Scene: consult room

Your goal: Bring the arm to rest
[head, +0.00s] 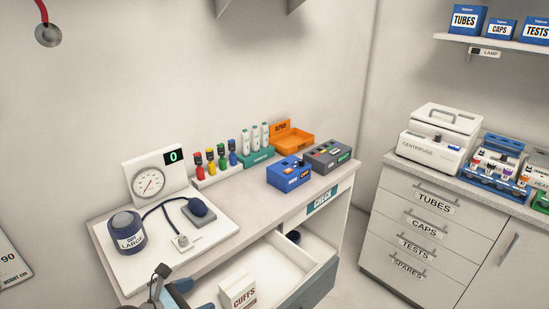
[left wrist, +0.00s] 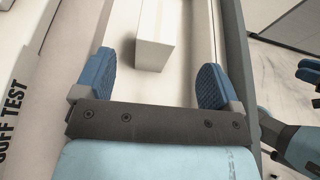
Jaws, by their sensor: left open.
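My left gripper (left wrist: 155,68) is open, its two blue pads wide apart with nothing between them. In the head view part of my left arm (head: 168,290) shows at the bottom edge, in front of the desk and beside the open drawer. A white box labelled CUFFS (head: 238,293) stands in that drawer (head: 280,262). The box also shows in the left wrist view (left wrist: 155,40), beyond the fingers and apart from them. My right gripper (left wrist: 308,75) shows partly at the right edge of the left wrist view; its jaw state is unclear.
A gauge unit (head: 152,183) and a rolled LARGE cuff (head: 127,232) sit on a white board at the desk's left. Coloured bottles (head: 215,165), an orange tray (head: 293,142) and a blue box (head: 289,174) stand behind. A centrifuge (head: 432,145) is on the right cabinet.

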